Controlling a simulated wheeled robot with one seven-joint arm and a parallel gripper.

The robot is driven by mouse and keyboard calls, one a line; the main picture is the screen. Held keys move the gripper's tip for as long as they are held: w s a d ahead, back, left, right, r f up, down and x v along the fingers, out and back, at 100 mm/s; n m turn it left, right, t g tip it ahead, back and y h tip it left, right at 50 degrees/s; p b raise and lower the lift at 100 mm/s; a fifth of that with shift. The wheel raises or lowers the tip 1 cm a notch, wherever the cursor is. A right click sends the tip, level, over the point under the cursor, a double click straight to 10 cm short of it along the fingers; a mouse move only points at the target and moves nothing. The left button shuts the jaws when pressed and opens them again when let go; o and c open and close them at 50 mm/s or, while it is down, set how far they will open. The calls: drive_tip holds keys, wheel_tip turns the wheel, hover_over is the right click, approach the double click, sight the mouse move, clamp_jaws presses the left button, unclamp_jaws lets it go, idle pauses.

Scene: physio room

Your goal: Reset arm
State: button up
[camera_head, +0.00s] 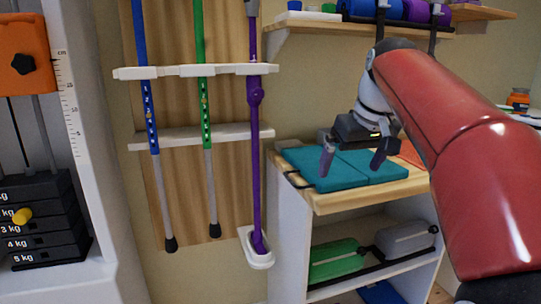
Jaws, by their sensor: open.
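My red arm comes in from the right and bends down at the wrist. My gripper (354,160) is at its end, in front of and above the wooden top of a cabinet. Its two dark fingers are spread apart with nothing between them. Flat teal pads (342,176) lie on the cabinet top behind and beneath the fingers. I cannot tell whether the fingertips touch the pads.
A blue pole (149,110), a green pole (202,100) and a purple pole (256,160) hang in a wall rack on the left. A weight stack (40,220) stands far left. The cabinet's lower shelf holds a green case (335,262) and a grey case (404,240). A wall shelf (390,22) hangs above.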

drive_tip(key=s+f+m+t+h+p, duration=0.1)
drive_tip(key=s+f+m+p, duration=0.1)
drive_tip(key=s+f, duration=1.8)
drive_tip(key=s+m, duration=0.1)
drive_tip(key=s, duration=0.2)
drive_tip(key=shift+s+a+f, duration=0.2)
drive_tip(key=shift+s+a, duration=0.1)
